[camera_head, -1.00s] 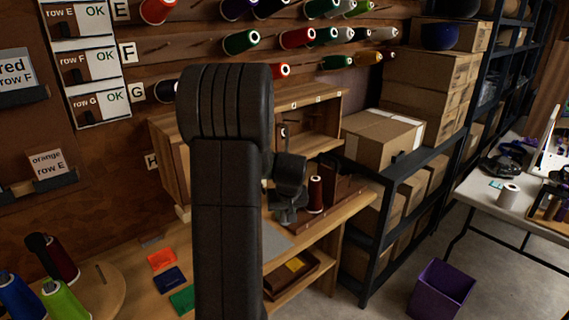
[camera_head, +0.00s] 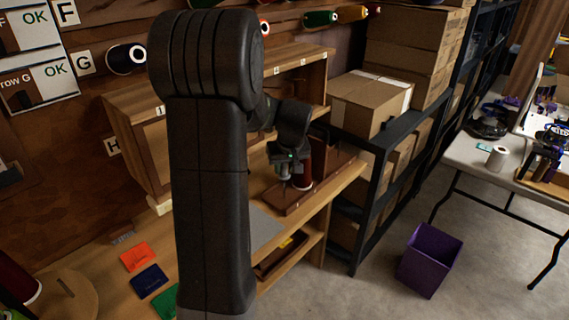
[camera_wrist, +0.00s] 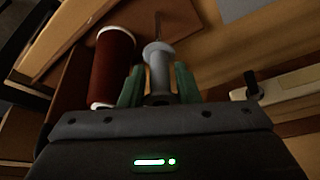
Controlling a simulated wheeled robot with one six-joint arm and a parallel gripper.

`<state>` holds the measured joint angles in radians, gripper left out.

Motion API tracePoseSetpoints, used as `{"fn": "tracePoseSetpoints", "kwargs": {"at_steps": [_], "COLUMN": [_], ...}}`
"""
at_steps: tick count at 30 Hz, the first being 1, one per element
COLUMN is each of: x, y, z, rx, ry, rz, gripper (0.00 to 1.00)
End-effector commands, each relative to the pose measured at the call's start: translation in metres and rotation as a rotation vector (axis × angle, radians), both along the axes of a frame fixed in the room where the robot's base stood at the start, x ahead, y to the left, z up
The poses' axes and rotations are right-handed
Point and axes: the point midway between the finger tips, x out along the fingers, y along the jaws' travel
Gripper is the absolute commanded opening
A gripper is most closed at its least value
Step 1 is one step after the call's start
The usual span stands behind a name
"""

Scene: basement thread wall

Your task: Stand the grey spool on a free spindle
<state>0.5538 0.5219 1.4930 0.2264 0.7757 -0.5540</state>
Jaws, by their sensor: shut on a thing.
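My gripper (camera_wrist: 158,86) is shut on the grey spool (camera_wrist: 160,66), which sits between its green fingers in the wrist view. A thin spindle (camera_wrist: 157,26) shows in line with the spool's far end; I cannot tell whether it passes into the spool. A dark red spool (camera_wrist: 114,62) stands close to the left of the fingers. In the head view my gripper (camera_head: 287,176) is over the brown wooden spindle rack (camera_head: 318,186) on the bench, beside the red spool (camera_head: 304,172). The grey spool is small and partly hidden there.
A wooden cubby (camera_head: 128,135) stands behind my arm. Orange (camera_head: 137,256) and blue (camera_head: 150,279) cards lie on the bench at left. A shelf with cardboard boxes (camera_head: 368,104) stands right of the rack. A purple bin (camera_head: 430,260) is on the floor.

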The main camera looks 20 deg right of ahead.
Motion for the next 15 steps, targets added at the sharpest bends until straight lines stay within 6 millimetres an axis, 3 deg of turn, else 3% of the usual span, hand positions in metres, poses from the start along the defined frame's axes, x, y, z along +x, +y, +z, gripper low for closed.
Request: {"fn": "tracePoseSetpoints", "kwargs": {"at_steps": [15], "x": [0.0], "y": [0.0], "z": [-0.056], "rx": [0.0], "ry": [0.001], "rz": [0.0], "gripper": [0.08]}}
